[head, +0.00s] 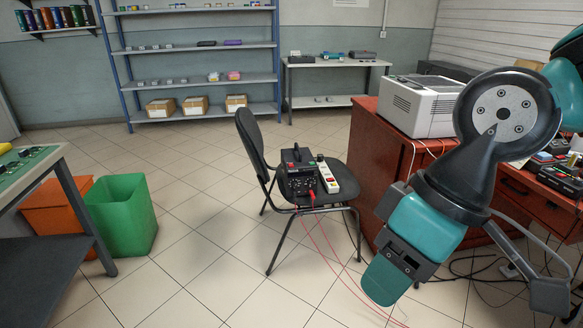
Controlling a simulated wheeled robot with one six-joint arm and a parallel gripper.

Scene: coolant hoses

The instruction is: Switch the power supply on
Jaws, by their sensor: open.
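The power supply (299,171) is a black box with a handle on top and a front panel. It sits on the seat of a black chair (251,143) at the middle of the head view. A red plug or connector (312,197) shows at its front, with thin red leads hanging to the floor. The panel is too small for me to tell the switch or its position. My gripper (472,248) is at the right, nearer the camera than the chair. It is open, apart from the power supply, and I see nothing held in it.
A white power strip (327,175) lies beside the power supply. A red-brown desk (381,169) with a grey-white machine (419,106) stands at the right, behind my arm. Cables lie on the floor there. A green bin (122,215) stands at the left. The floor left of the chair is clear.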

